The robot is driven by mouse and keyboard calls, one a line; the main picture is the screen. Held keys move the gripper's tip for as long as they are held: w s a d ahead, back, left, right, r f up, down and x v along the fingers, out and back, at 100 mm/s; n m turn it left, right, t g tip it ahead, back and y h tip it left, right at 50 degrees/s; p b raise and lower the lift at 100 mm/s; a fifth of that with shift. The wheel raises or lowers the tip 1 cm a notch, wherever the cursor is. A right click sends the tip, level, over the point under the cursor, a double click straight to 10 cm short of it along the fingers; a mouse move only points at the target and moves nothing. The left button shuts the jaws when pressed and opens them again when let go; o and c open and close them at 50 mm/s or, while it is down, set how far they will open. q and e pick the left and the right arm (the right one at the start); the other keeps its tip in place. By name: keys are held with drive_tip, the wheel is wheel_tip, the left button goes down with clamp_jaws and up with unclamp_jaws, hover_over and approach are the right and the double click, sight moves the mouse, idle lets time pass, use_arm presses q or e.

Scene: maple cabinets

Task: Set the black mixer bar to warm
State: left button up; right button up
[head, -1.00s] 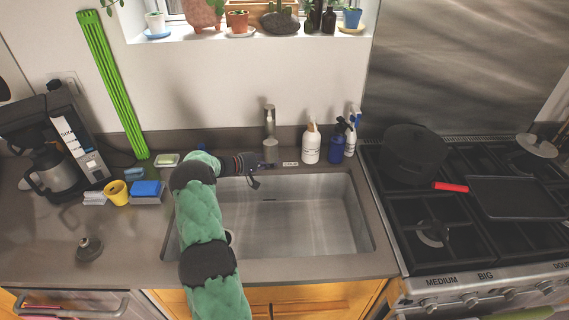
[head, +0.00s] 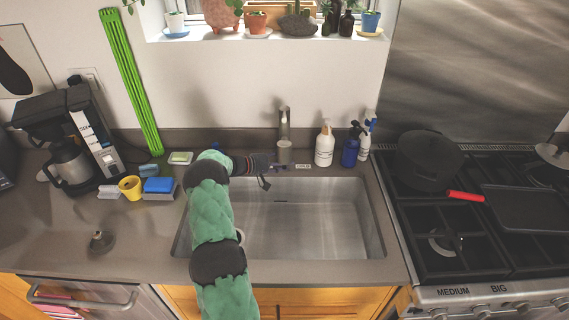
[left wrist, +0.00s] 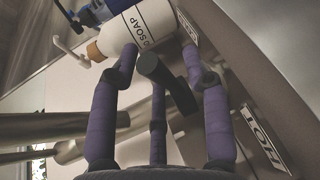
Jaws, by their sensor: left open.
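A white HOT label (left wrist: 264,140) lies to the right of the fingers. Another label (left wrist: 187,27), its text unreadable, is near the soap bottle. In the head view my left gripper (head: 281,167) is at the counter behind the sink, by the base of the metal faucet (head: 284,125). The bar cannot be made out there. My right gripper is not in view.
A white soap bottle (head: 324,149) and blue spray bottle (head: 351,151) stand right of the faucet. The sink (head: 300,225) is empty in front. A coffee maker (head: 80,140), yellow cup (head: 130,187) and blue sponge (head: 158,185) are left. The stove (head: 440,255) is right.

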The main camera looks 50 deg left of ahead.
use_arm(q)
drive_tip(key=v, duration=1.1)
drive_tip(key=shift+s, duration=0.4)
drive_tip(key=shift+a, duration=0.1)
